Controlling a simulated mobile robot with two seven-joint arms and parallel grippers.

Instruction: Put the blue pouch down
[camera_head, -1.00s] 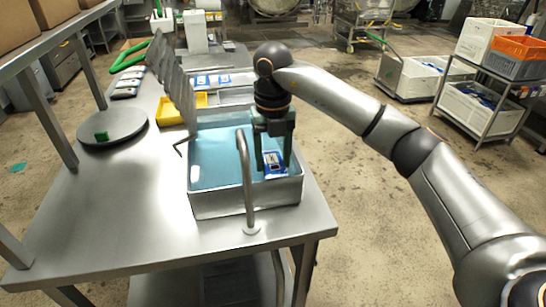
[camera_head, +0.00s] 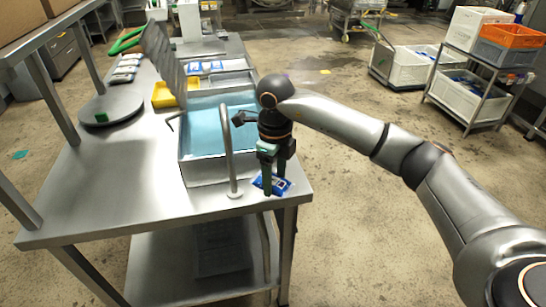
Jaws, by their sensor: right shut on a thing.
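The blue pouch (camera_head: 276,186) is at the front right corner of the steel table (camera_head: 130,190), just in front of the water-filled basin (camera_head: 207,170). My right gripper (camera_head: 274,183) points down and is shut on the pouch, with a finger on either side. The pouch looks nearly flat and close to the tabletop. I cannot tell whether it touches the table. The fingers hide part of it. My left gripper is not in view.
A curved tap (camera_head: 229,150) rises beside the pouch, at the basin's front. A round plate (camera_head: 112,108) stands at left. The table's front left is bare.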

